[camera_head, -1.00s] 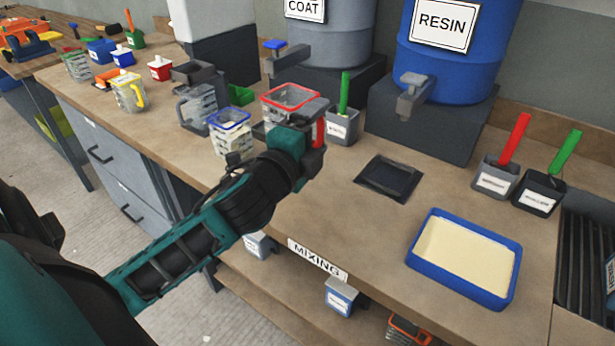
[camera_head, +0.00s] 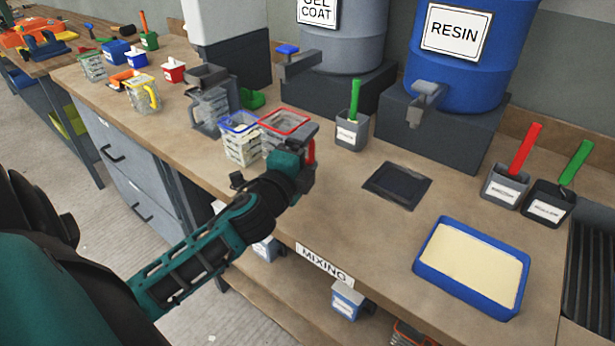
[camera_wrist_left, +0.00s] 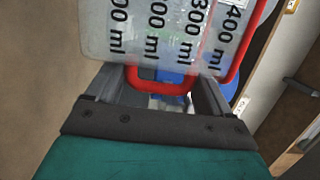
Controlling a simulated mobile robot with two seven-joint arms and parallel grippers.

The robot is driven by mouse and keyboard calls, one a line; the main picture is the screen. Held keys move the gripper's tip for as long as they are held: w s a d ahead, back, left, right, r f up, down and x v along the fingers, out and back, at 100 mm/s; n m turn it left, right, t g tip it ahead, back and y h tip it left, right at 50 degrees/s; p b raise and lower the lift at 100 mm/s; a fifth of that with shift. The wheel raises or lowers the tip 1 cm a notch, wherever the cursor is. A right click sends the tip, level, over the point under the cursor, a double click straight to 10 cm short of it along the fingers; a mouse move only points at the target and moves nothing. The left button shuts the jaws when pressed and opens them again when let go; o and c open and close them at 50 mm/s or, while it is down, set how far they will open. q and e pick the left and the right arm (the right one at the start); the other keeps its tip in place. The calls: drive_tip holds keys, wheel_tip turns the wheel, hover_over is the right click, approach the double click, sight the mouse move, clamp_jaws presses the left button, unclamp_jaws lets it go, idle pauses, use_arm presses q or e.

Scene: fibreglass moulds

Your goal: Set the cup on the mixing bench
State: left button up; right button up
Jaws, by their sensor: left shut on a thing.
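The clear measuring cup (camera_head: 277,138) with a red rim and red handle is at the middle of the mixing bench (camera_head: 335,225), beside a blue-rimmed cup (camera_head: 242,145). My left gripper (camera_head: 308,150) is shut on its red handle. In the left wrist view the red handle (camera_wrist_left: 160,84) lies between the jaws (camera_wrist_left: 158,108), and ml marks show on the cup wall (camera_wrist_left: 175,28). The cup's base is partly hidden by the gripper and arm, so I cannot tell whether it touches the bench. My right gripper is not in view.
A grey holder (camera_head: 350,132) with a green-handled tool stands just right of the cup. A grey pitcher (camera_head: 210,105) and a yellow-handled jug (camera_head: 142,93) stand to the left. A dark flat pad (camera_head: 397,185) and a blue tray (camera_head: 430,278) lie to the right. Bare bench lies in front.

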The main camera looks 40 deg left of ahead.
use_arm(q)
drive_tip(key=shift+f+b, duration=1)
drive_tip(key=shift+f, duration=1.9)
drive_tip(key=shift+f, duration=0.15)
drive_tip(key=o, duration=1.1)
drive_tip(key=shift+r, duration=0.25)
drive_tip(key=b+v, duration=0.1)
drive_tip(key=v, duration=0.9)
drive_tip(key=shift+s+f+b, duration=0.2)
drive_tip(key=shift+s+b, duration=0.1)
drive_tip(key=shift+b, duration=0.05)
drive_tip(key=shift+s+d+r, duration=0.15)
drive_tip(key=shift+s, duration=0.5)
